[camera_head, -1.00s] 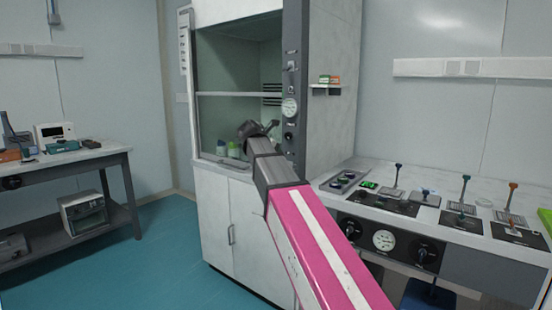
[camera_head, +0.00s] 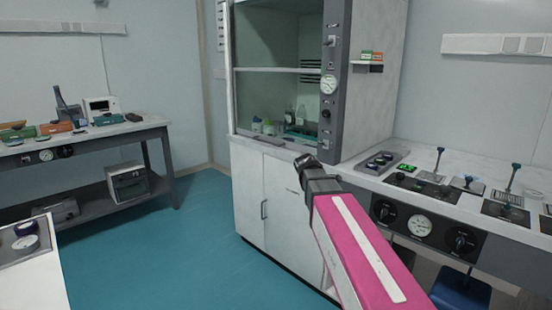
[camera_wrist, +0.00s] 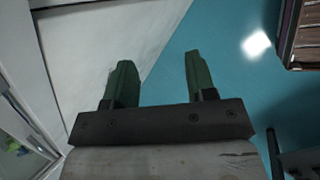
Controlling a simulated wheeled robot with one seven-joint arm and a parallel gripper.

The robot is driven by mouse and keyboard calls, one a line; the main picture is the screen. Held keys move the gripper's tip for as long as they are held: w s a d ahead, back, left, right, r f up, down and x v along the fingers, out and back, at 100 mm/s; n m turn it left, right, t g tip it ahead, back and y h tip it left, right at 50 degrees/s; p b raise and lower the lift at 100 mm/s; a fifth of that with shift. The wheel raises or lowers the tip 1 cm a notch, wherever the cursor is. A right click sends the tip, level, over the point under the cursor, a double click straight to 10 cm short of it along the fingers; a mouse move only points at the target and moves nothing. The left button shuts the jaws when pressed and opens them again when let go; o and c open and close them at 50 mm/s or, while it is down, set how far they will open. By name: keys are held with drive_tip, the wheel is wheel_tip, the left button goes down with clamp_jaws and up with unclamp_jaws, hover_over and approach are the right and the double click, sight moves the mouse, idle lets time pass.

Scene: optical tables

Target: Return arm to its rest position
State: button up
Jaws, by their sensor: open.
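My gripper (camera_wrist: 158,82) shows in the wrist view with its two green fingers apart and nothing between them. Past the fingers are a white cabinet side and the teal floor (camera_wrist: 215,95). In the head view my pink arm reaches up from the lower right, with its dark end (camera_head: 312,172) in front of the fume hood's lower cabinet; the fingers cannot be made out there.
The fume hood (camera_head: 340,120) stands at the centre with bottles inside. A bench with switches and dials (camera_head: 420,185) runs to the right, close to my arm. A table with instruments (camera_head: 85,140) stands at the left, and a white surface (camera_head: 35,265) at the lower left. Open floor (camera_head: 200,235) lies between.

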drive_tip(key=s+d+f+m+g+y, duration=0.2)
drive_tip(key=s+f+m+g+y, duration=0.2)
drive_tip(key=s+f+m, duration=1.2)
drive_tip(key=s+f, duration=0.3)
drive_tip(key=f, duration=0.3)
drive_tip(key=shift+s+f, duration=0.15)
drive_tip(key=shift+f, duration=0.1)
